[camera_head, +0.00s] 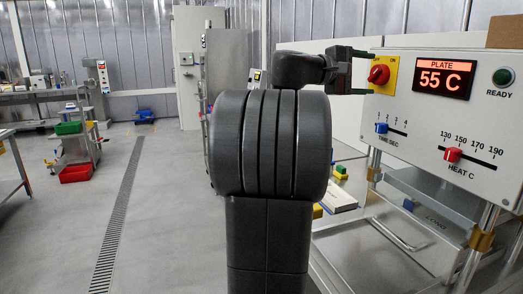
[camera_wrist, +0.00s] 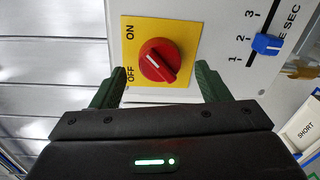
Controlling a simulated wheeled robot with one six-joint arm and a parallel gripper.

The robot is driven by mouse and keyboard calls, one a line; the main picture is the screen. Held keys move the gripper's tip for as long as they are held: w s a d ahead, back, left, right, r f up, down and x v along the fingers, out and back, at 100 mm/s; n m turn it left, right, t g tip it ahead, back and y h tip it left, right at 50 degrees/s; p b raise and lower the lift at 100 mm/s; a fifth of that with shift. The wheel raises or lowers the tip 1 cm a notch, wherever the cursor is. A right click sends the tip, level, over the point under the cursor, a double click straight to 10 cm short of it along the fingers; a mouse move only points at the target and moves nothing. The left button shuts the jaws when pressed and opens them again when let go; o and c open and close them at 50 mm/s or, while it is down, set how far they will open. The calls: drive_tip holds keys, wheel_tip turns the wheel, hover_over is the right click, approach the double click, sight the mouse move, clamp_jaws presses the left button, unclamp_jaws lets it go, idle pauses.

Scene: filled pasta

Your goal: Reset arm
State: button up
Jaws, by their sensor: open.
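My arm rises in the middle of the head view and ends in my gripper (camera_head: 358,72), close to the control panel (camera_head: 426,152). The gripper is open and empty. In the wrist view its two green fingers (camera_wrist: 158,74) stand on either side of the red rotary knob (camera_wrist: 158,60), apart from it as far as I can see. The red knob (camera_head: 379,74) sits on a yellow plate marked OFF and ON. Its white line slants; I cannot tell which label it marks. The display (camera_head: 444,79) reads PLATE 55 C.
Below the knob are a blue TIME slider (camera_head: 382,128) and a red HEAT slider (camera_head: 452,154). A dark green READY lamp (camera_head: 503,77) is at right. Metal posts and a steel work surface lie below the panel. The floor to the left is clear near me; a trolley (camera_head: 78,137) stands farther off.

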sight(377, 75)
drive_tip(key=shift+x, duration=1.3)
drive_tip(key=shift+a, duration=0.1)
